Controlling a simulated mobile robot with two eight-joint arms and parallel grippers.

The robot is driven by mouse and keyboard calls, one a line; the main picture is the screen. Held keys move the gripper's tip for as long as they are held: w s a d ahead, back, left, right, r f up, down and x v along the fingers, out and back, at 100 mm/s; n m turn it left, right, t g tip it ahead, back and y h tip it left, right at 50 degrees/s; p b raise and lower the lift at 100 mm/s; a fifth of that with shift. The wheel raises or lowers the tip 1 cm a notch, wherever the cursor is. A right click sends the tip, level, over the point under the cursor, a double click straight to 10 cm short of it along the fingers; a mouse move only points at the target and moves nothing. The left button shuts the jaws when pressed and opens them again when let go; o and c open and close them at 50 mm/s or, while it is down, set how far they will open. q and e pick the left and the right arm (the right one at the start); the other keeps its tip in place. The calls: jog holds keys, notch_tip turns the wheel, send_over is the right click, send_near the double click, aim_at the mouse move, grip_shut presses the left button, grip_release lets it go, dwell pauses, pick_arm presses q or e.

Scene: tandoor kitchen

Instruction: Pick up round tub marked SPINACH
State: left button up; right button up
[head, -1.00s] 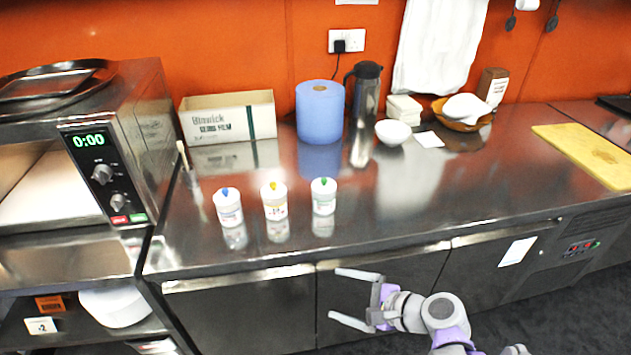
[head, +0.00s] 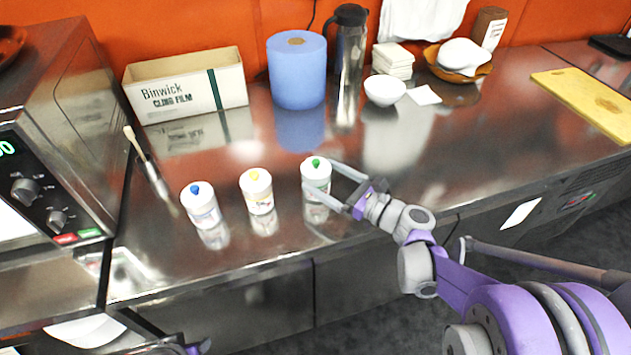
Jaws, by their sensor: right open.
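Three small white round tubs stand upright in a row on the steel counter: a blue-topped tub (head: 201,207), a yellow-topped tub (head: 257,191) and a green-topped tub (head: 316,174). Their labels are too small to read, so I cannot tell which one says SPINACH. My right gripper (head: 320,177) is open at the green-topped tub, its two fingers reaching in from the right, around or just beside it. I cannot tell whether they touch it. A dark and purple part, seemingly my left gripper (head: 165,335), shows at the bottom edge, its jaws unclear.
An oven (head: 50,150) stands at the left, with a brush in a holder (head: 150,172) beside it. Behind the tubs are a cling film box (head: 188,88), a blue paper roll (head: 297,75) and a flask (head: 348,60). A white bowl (head: 385,90) stands farther right.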

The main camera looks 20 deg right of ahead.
aim_at(307, 163)
jog(key=x, duration=0.5)
jog(key=shift+w+a+r, duration=0.1)
jog(key=shift+w+r, duration=0.05)
jog(key=shift+w, duration=0.25)
jog(key=c, duration=1.4)
